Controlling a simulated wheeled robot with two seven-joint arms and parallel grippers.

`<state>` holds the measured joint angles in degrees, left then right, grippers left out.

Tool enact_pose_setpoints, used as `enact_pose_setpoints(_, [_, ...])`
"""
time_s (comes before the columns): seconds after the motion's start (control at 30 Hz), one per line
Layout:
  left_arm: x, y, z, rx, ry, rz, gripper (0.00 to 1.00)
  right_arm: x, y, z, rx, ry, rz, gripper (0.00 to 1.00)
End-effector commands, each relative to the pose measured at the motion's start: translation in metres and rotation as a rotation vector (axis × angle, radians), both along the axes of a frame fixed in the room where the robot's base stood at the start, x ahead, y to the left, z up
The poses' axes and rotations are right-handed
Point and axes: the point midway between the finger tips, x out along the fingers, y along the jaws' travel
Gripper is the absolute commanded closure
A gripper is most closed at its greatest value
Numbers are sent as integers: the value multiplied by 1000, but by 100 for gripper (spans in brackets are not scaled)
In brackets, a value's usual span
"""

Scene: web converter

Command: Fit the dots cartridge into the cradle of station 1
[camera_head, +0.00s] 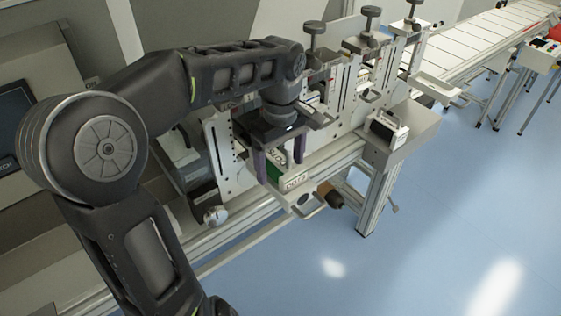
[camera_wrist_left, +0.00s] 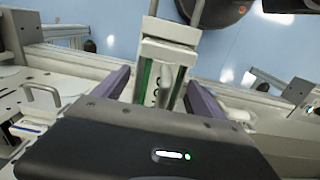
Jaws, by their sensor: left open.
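A white and green cartridge with a label that seems to read DOTS (camera_head: 296,182) sits low at the near side of the leftmost station plate (camera_head: 224,150). It also shows in the left wrist view (camera_wrist_left: 168,52), between the two purple fingers. My left gripper (camera_head: 280,168) points down over the cartridge with its fingers open, one on each side, with gaps visible in the wrist view. The cradle of station 1 is mostly hidden by the gripper and cartridge; I cannot tell how fully the cartridge sits in it. My right gripper is out of view.
Further stations with black knobs (camera_head: 371,12) stand to the right along the rail. A black and white block (camera_head: 388,130) rests on a metal ledge (camera_head: 418,124). A conveyor (camera_head: 480,38) runs to the back right. The blue floor in front is clear.

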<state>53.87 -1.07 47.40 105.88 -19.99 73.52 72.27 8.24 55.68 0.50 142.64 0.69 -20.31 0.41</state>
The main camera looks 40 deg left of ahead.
Motion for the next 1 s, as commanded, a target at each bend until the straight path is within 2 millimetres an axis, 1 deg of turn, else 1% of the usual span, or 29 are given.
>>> enact_pose_setpoints(0.17, [0,0,5,0,0,1,18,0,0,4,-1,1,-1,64])
enact_pose_setpoints(0.27, [1,0,12,1,-2,0,18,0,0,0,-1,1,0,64])
enact_pose_setpoints(0.37, [1,0,26,2,-5,-1,18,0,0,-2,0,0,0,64])
enact_pose_setpoints(0.43, [1,0,44,1,-4,-1,18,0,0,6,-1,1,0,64])
enact_pose_setpoints(0.53, [1,-1,63,0,-4,-1,18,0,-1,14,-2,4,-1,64])
enact_pose_setpoints(0.6, [0,0,72,0,-1,0,18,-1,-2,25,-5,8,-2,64])
enact_pose_setpoints(0.73, [0,0,79,0,-1,0,18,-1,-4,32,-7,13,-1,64])
enact_pose_setpoints(1.0, [0,0,78,0,0,0,18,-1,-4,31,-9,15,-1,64])
